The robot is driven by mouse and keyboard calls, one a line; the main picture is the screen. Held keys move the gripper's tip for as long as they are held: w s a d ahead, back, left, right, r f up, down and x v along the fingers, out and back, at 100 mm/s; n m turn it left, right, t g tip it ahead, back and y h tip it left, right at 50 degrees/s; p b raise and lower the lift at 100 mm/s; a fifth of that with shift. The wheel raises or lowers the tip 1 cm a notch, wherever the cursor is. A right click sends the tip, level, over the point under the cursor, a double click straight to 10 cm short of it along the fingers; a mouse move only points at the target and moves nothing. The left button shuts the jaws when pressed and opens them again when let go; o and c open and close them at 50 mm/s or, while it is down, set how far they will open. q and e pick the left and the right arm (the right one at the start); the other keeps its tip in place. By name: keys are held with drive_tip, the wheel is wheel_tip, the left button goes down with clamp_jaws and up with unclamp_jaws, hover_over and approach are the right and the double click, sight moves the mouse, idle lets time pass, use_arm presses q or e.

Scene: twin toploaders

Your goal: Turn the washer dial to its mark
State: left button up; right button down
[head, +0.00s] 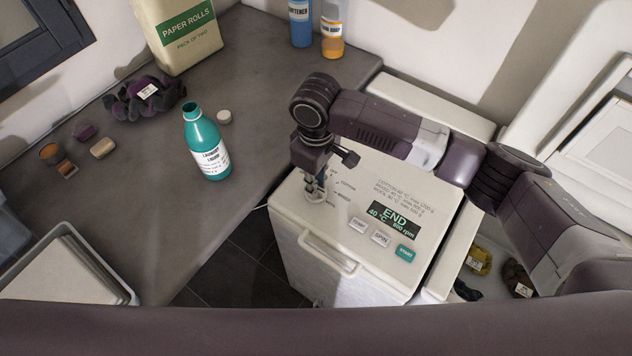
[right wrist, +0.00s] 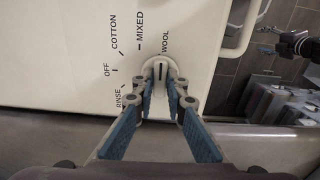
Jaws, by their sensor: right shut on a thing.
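The washer (head: 345,225) has a white top panel with a display (head: 394,218) reading END, 40 °C, 800 rpm. My right gripper (head: 315,194) points down at the panel's left part. In the right wrist view its blue-padded fingers (right wrist: 160,92) are shut on the white dial (right wrist: 160,66), one on each side of its raised grip. Printed labels around the dial read RINSE, OFF, COTTON, MIXED and WOOL.
START (head: 405,252) and SPIN (head: 381,238) buttons sit right of the dial. A handle (head: 328,253) runs along the front edge. A teal bottle (head: 206,145) stands on the grey counter (head: 262,105). An open compartment with dark items lies to the right.

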drive_tip(key=shift+r+n+p, duration=0.15)
drive_tip(key=shift+n+p, duration=0.2)
drive_tip(key=shift+n, duration=0.15)
drive_tip(key=shift+n+p, duration=0.55)
drive_tip(key=shift+n, duration=0.15)
drive_tip(key=n+p, duration=0.1)
drive_tip(key=n, duration=0.1)
drive_tip(key=shift+n, duration=0.3)
drive_tip(key=n+p, duration=0.1)
drive_tip(key=n, duration=0.1)
drive_tip(key=shift+n, duration=0.4)
drive_tip(key=n+p, duration=0.1)
drive_tip(key=n, duration=0.3)
drive_tip(key=shift+n, duration=0.3)
use_arm(q)
drive_tip(key=r, duration=0.5)
drive_tip(key=shift+w+r+p, duration=0.25)
drive_tip(key=shift+r+p, duration=0.1)
drive_tip(key=shift+r, duration=0.05)
use_arm(e)
drive_tip(key=n, duration=0.5)
